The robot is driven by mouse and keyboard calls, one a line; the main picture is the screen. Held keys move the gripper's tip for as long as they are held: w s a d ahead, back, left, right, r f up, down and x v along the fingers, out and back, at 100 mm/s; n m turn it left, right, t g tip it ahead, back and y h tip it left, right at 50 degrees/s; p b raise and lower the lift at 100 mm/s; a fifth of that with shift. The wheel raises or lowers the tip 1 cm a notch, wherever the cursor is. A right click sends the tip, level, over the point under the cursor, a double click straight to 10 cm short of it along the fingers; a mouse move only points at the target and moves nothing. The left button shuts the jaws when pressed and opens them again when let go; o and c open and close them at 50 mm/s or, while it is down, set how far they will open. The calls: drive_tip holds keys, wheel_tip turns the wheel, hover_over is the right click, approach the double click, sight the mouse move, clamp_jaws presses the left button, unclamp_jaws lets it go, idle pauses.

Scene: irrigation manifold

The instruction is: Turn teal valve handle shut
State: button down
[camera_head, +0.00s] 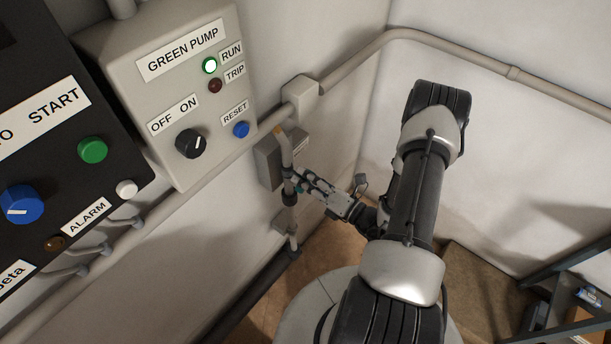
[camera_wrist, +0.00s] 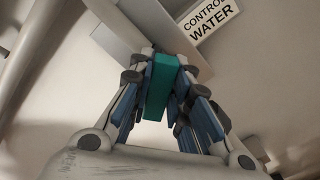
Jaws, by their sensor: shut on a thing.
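The teal valve handle (camera_wrist: 161,86) shows in the wrist view as a flat bar between the fingers of my gripper (camera_wrist: 163,80). The fingers are shut on it. In the head view my gripper (camera_head: 297,178) reaches left to a vertical pipe (camera_head: 288,151) by the wall, and only a small bit of the teal handle (camera_head: 299,188) shows beside the fingers. The fingers hide most of the handle and the valve body in the head view. I cannot tell the handle's angle to the pipe for sure.
A grey box (camera_head: 268,163) sits on the wall behind the pipe. A "CONTROL WATER" label (camera_wrist: 208,17) is near the handle. The green pump panel (camera_head: 165,85) and a black panel (camera_head: 60,130) are at left. A shelf (camera_head: 560,300) stands at lower right.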

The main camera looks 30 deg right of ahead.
drive_tip(key=m+p, duration=0.1)
drive_tip(key=m, duration=0.6)
drive_tip(key=shift+f, duration=0.2)
idle(0.4)
drive_tip(key=c, duration=1.5)
unclamp_jaws()
drive_tip(key=shift+s+d, duration=0.1)
drive_tip(key=v, duration=1.2)
